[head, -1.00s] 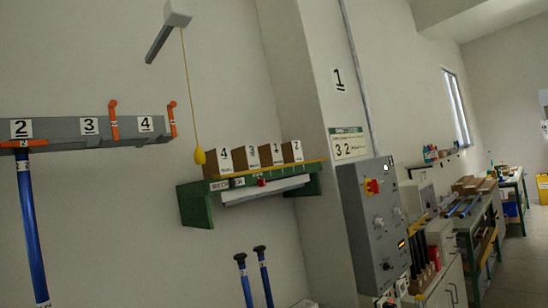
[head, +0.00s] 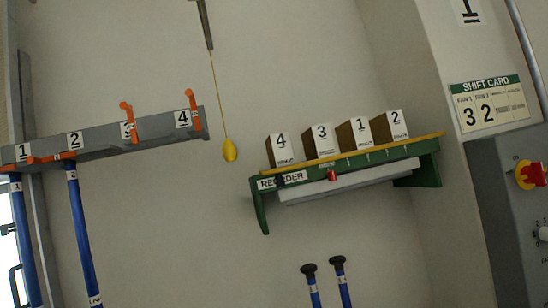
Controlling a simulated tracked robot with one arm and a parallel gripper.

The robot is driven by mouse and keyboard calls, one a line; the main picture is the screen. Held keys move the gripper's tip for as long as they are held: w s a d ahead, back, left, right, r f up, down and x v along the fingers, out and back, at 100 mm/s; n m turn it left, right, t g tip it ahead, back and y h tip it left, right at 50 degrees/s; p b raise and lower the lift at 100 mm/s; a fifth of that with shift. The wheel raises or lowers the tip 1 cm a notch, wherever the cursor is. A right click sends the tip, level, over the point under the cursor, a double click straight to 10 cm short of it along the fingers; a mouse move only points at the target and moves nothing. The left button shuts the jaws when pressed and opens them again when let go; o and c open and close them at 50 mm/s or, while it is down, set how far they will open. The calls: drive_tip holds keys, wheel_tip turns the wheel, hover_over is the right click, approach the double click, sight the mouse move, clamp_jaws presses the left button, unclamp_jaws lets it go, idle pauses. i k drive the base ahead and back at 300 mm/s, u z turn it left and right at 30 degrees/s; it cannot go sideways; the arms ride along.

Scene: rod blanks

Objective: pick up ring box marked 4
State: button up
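The ring box marked 4 (head: 281,150) is a brown box with a white front label. It stands at the left end of a green wall shelf (head: 262,212) right of the picture's middle. Boxes marked 3 (head: 321,142), 1 (head: 356,134) and 2 (head: 389,127) stand in a row to its right. My gripper is not visible in this view, so its state and its distance to the box do not show.
A grey rail (head: 100,140) with numbered orange hooks holds blue rods (head: 83,235) at left. A yellow pull knob (head: 230,150) hangs on a cord just left of the shelf. Two black-knobbed blue rods (head: 310,270) stand below. A grey control panel (head: 510,200) is at right.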

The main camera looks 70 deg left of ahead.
sight(279, 148)
drive_tip(key=u, duration=0.7)
drive_tip(key=i, duration=1.15)
drive_tip(key=u, duration=0.75)
drive_tip(key=k, duration=0.75)
drive_tip(key=u, duration=0.2)
drive_tip(key=i, duration=0.8)
drive_tip(key=z, duration=0.1)
